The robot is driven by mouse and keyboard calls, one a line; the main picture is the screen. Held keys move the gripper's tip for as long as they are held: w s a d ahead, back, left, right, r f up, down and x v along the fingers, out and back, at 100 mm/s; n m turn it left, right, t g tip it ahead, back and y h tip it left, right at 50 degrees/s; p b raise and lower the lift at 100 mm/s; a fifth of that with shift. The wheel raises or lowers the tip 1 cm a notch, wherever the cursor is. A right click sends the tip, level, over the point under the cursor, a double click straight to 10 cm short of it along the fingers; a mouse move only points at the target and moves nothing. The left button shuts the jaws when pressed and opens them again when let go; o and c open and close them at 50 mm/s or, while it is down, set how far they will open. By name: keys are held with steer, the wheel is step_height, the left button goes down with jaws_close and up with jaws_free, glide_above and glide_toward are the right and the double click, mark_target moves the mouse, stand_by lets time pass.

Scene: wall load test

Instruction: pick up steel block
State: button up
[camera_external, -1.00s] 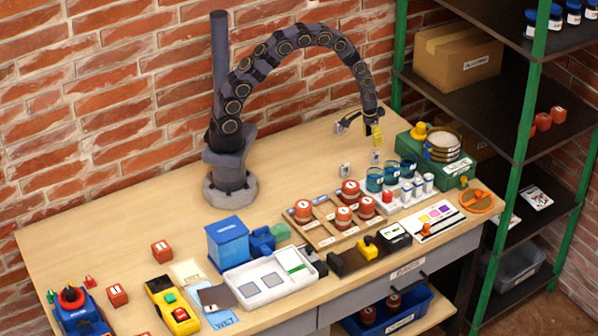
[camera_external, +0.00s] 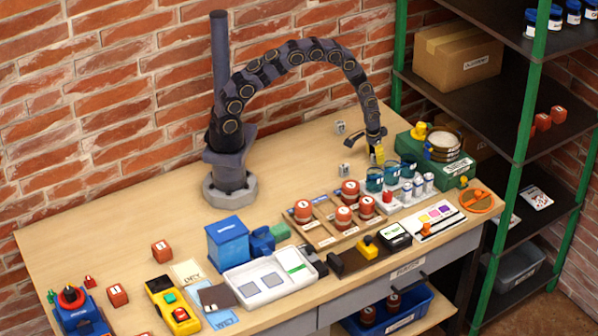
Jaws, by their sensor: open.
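My gripper (camera_external: 368,140) hangs at the end of the curved arm, low over the back right of the table, with its dark fingers spread apart. A yellow part (camera_external: 379,153) shows below the wrist. Two small grey metallic blocks stand on the table: one (camera_external: 340,127) is behind and left of the gripper, the other (camera_external: 344,170) in front and left of it. I cannot read their labels or tell which is steel. The spot straight under the gripper is hidden by it, and no gripped object can be seen.
Blue cups (camera_external: 374,180) stand close in front of the gripper. A green case (camera_external: 452,168) with a round dish is right of it. Red-lidded jars (camera_external: 303,210) sit on a wooden rack (camera_external: 322,236) in front. The table's back left is clear.

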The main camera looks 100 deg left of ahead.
jaws_close()
